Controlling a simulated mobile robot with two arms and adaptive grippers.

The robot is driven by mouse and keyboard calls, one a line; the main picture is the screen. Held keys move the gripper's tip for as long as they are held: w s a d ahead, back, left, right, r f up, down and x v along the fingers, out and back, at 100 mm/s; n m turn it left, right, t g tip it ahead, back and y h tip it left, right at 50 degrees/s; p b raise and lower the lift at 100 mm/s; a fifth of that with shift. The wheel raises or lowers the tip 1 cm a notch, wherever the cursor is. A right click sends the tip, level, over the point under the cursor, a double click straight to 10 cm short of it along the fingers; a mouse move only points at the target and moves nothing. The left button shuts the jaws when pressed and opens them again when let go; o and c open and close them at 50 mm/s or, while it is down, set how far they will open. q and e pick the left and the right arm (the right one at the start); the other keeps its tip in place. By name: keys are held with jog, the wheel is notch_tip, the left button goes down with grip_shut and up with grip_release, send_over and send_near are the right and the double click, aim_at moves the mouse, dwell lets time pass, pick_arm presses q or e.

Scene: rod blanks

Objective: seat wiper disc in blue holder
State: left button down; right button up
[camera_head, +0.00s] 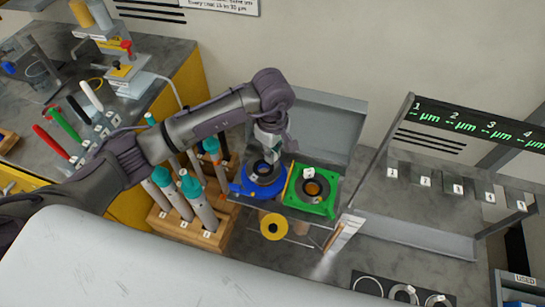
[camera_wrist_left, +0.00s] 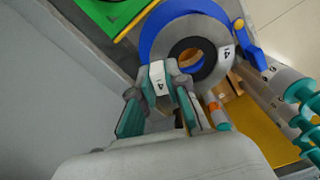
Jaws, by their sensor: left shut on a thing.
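The wiper disc (camera_wrist_left: 212,70) is a grey ring with a dark hole and a white tag marked 4. My left gripper (camera_wrist_left: 160,108) is shut on its labelled tab (camera_wrist_left: 158,76). The disc lies over the blue holder (camera_wrist_left: 158,27), flat or nearly so, and the blue rim shows around its upper side. I cannot tell whether it rests in the holder or hovers just above. In the head view my left gripper (camera_head: 269,150) points down over the blue holder (camera_head: 250,187), hiding part of the disc. My right gripper is not in view.
A green holder (camera_head: 326,206) stands right beside the blue one. A yellow ring (camera_head: 265,223) sits below them. A wooden rack (camera_head: 196,236) of teal-topped tools stands to the left. A grey shelf with numbered tags (camera_head: 420,231) is on the right.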

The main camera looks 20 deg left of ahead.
pick_arm(q)
notch_tip(320, 180, down, 3)
jog(key=shift+f, duration=0.2)
jog(key=shift+f, duration=0.2)
jog(key=c, duration=1.2)
grip_release()
jog(key=shift+r, duration=0.1)
